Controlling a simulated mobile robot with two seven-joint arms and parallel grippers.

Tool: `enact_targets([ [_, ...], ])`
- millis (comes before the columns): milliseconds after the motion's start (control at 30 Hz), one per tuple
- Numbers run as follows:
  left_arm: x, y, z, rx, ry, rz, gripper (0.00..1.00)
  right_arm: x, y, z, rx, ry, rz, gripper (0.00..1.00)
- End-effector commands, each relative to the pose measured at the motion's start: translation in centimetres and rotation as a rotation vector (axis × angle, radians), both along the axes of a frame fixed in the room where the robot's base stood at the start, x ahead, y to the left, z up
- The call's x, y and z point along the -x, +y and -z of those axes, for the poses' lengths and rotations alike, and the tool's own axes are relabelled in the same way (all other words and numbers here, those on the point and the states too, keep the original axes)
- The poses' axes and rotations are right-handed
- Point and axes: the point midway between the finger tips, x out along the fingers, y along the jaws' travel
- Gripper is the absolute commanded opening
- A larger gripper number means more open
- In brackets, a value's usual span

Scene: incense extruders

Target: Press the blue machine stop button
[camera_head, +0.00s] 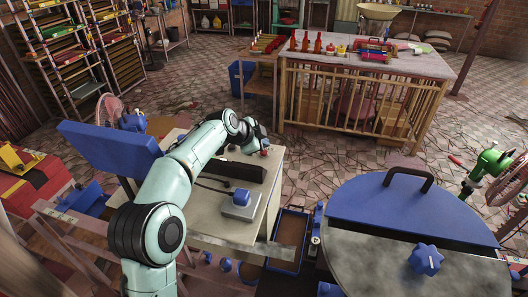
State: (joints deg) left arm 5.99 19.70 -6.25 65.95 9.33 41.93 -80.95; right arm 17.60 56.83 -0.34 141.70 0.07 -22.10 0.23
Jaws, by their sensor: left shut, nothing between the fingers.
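My left gripper (261,147) is shut and empty at the far right corner of the machine's top. A small red spot (264,152), possibly a stop button, shows right at the fingertips; it is mostly hidden, and I cannot tell whether the fingers touch it. A grey box with a blue cap (241,201) sits nearer on the machine top, apart from the gripper. My right gripper is not in view.
A round drum with a blue half lid (390,205), black handle and blue knob (427,259) stands at right. A slatted table (365,65) with red bottles is behind. Racks (75,50) stand at left. Cables cross the tiled floor.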

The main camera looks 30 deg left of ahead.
Motion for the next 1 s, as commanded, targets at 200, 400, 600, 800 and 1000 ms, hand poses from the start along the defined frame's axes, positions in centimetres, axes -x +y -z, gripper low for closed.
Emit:
enact_targets([
  [200,0.00,0.00,0.00,0.000,0.000,0.000,0.00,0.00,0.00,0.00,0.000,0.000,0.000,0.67],
  [400,0.01,0.01,0.08,0.000,0.000,0.000,0.00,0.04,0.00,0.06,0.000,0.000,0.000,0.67],
  [600,0.02,-0.02,0.80,0.000,0.001,0.001,0.00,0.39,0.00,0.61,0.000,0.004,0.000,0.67],
  [800,-0.02,-0.01,0.86,0.000,0.000,0.000,0.00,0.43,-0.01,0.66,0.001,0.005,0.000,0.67],
  [1000,-0.01,-0.01,0.85,0.000,0.000,0.000,0.00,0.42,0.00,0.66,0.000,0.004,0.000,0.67],
])
